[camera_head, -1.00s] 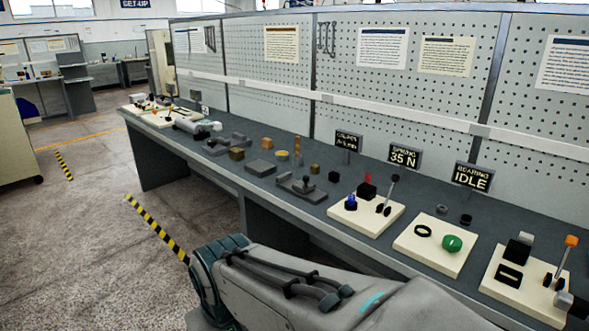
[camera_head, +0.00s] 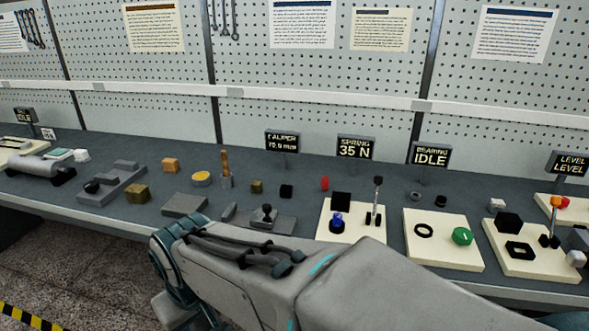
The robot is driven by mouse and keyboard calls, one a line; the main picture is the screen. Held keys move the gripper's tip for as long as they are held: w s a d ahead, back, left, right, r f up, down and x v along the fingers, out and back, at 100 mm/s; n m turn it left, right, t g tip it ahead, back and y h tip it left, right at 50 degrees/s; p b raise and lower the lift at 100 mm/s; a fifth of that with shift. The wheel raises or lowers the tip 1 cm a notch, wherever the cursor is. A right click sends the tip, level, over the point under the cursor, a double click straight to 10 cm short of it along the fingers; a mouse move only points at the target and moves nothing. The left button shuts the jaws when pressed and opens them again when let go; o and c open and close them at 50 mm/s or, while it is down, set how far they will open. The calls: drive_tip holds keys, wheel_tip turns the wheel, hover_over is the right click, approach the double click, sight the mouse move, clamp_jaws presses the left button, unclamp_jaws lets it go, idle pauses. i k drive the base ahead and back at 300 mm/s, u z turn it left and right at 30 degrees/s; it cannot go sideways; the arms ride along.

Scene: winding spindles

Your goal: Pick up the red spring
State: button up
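A small red upright piece (camera_head: 325,183), which looks like the red spring, stands on the grey bench just behind the cream board (camera_head: 352,230) below the "SPRING 35 N" sign (camera_head: 355,147). It is too small to make out coils. On that board are a black block (camera_head: 341,201), a blue piece on a black base (camera_head: 337,222) and a black lever (camera_head: 377,200). My grey arm crosses the lower middle of the picture, in front of the bench. My gripper is not in view.
Right of the spring board are a board with a green knob (camera_head: 462,236) and another with black blocks (camera_head: 509,223). To the left lie a grey fixture (camera_head: 265,217), a black cube (camera_head: 286,191) and several small blocks. A pegboard wall (camera_head: 300,85) rises behind the bench.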

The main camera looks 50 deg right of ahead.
sight(325, 182)
drive_tip(key=z, duration=1)
drive_tip(key=i, duration=0.9)
drive_tip(key=z, duration=0.95)
